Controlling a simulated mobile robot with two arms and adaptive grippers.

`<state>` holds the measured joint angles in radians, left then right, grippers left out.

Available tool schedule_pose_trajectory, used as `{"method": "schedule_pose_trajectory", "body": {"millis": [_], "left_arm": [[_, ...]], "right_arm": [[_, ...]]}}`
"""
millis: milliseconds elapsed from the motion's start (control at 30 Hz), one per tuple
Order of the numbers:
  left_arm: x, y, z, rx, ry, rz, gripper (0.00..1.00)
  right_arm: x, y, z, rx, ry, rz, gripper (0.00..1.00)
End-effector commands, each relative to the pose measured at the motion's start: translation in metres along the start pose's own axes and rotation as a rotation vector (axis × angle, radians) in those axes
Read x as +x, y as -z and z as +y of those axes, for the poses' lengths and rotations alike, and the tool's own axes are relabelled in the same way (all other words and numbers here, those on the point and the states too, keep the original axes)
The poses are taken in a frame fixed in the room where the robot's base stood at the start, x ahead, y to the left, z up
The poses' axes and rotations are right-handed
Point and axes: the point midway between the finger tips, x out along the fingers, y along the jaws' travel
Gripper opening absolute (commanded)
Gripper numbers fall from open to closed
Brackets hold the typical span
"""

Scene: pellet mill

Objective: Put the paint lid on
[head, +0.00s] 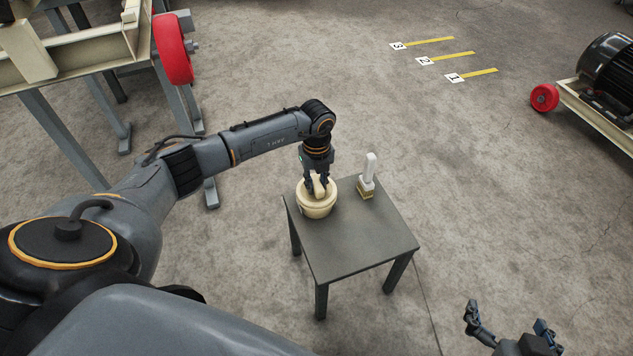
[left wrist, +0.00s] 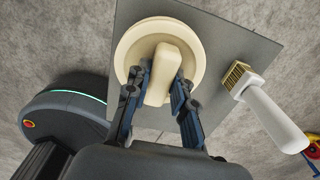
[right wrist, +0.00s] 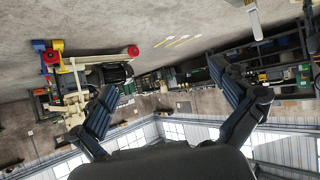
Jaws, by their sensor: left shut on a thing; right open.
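The cream paint pot (head: 317,209) stands on a small dark table near its left corner. The cream paint lid (left wrist: 135,42) with its raised bar handle is over the pot's mouth. Whether it sits fully down, I cannot tell. My left gripper (head: 318,188) points down from above and is shut on the lid's handle (left wrist: 164,73), one finger on each side in the left wrist view. The pot is mostly hidden beneath the lid in that view. My right gripper (head: 512,330) is open and empty, off to the right of the table; its spread fingers show in the right wrist view (right wrist: 168,100).
A brush with a white handle (head: 370,168) stands on the table (head: 360,238) right of the pot. The table's front half is bare. A machine frame with a red wheel (head: 172,48) is at upper left, a motor (head: 609,70) at right.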

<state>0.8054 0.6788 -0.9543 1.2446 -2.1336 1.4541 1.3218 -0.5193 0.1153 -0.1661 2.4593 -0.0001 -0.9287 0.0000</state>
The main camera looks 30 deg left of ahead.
Motion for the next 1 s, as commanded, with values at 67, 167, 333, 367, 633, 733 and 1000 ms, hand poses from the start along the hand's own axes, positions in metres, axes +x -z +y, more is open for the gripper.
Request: {"method": "schedule_pose_trajectory", "body": {"millis": [67, 167, 333, 367, 633, 733, 1000], "left_arm": [[0.000, 0.000, 0.000, 0.000, 0.001, 0.000, 0.00], [0.000, 0.000, 0.000, 0.000, 0.001, 0.000, 0.00], [0.000, 0.000, 0.000, 0.000, 0.001, 0.000, 0.00], [0.000, 0.000, 0.000, 0.000, 0.001, 0.000, 0.00], [0.000, 0.000, 0.000, 0.000, 0.001, 0.000, 0.00], [0.000, 0.000, 0.000, 0.000, 0.000, 0.000, 0.00], [0.001, 0.000, 0.000, 0.000, 0.000, 0.000, 0.00]], "right_arm": [[0.000, 0.000, 0.000, 0.000, 0.000, -0.001, 1.00], [-0.001, -0.001, 0.000, 0.001, 0.000, -0.006, 1.00], [-0.001, -0.005, 0.000, 0.002, 0.000, -0.028, 1.00], [-0.001, -0.006, 0.000, 0.002, -0.001, -0.030, 1.00], [-0.003, -0.011, 0.001, 0.002, -0.002, -0.058, 1.00], [-0.003, -0.013, 0.001, 0.002, -0.003, -0.066, 1.00], [-0.004, -0.017, 0.002, 0.003, -0.004, -0.087, 1.00]]}}
